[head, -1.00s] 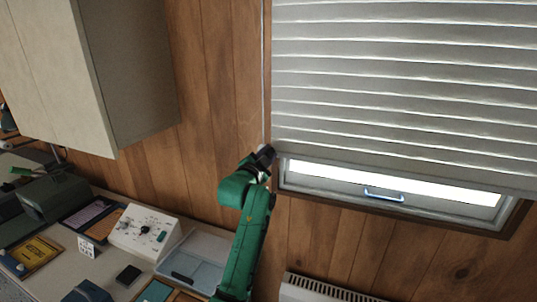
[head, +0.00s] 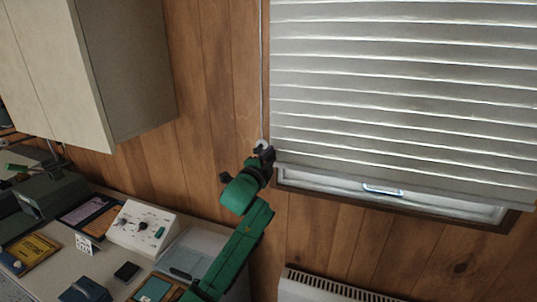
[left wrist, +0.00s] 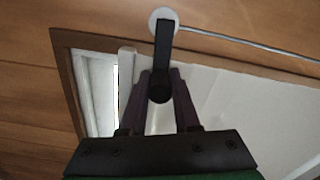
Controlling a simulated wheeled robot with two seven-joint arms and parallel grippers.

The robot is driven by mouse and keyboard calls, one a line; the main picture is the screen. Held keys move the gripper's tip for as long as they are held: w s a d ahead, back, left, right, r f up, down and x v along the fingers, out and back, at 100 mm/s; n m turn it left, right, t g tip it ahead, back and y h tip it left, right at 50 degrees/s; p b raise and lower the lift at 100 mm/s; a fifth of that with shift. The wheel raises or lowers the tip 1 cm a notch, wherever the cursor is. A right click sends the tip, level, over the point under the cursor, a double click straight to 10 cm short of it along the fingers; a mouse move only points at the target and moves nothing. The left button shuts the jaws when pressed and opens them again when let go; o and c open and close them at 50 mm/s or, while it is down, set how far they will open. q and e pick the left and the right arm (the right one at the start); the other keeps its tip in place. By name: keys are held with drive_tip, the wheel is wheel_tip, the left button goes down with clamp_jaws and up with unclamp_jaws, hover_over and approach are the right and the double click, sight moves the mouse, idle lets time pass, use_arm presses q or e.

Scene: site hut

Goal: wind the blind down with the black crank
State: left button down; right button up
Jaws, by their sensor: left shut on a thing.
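The grey-white slatted blind (head: 400,110) hangs over most of the window, its bottom edge just above the blue-handled lower part of the frame. My left gripper (head: 262,157) is at the wall beside the blind's lower left corner. In the left wrist view the black crank (left wrist: 164,45) runs from a white round mount (left wrist: 158,16) on the wall down between the fingers of my left gripper (left wrist: 160,88). The fingers are shut on its rounded end. In the head view the gripper mostly hides the crank. My right gripper is out of view.
A thin cord (head: 262,70) runs up the wall from the mount. A wall cabinet (head: 140,80) hangs at the upper left. A desk with a white control box (head: 142,228) and several small items stands below it. A white heater (head: 320,289) is under the window.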

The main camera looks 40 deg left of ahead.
use_arm(q)
drive_tip(key=f+m, duration=0.1)
drive_tip(key=m, duration=0.1)
drive_tip(key=f+m, duration=0.1)
drive_tip(key=shift+a+m, duration=0.1)
drive_tip(key=shift+m, duration=0.3)
drive_tip(key=shift+s+a+f+m, duration=0.1)
drive_tip(key=shift+f+m, duration=0.1)
drive_tip(key=shift+m, duration=0.35)
drive_tip(key=shift+w+a+f+m, duration=0.1)
drive_tip(key=shift+f+m, duration=0.15)
drive_tip(key=shift+m, duration=0.25)
drive_tip(key=shift+s+a+f+m, duration=0.1)
drive_tip(key=shift+f+m, duration=0.1)
drive_tip(key=shift+m, duration=0.35)
drive_tip(key=c, duration=0.7)
unclamp_jaws()
drive_tip(key=shift+o, duration=0.2)
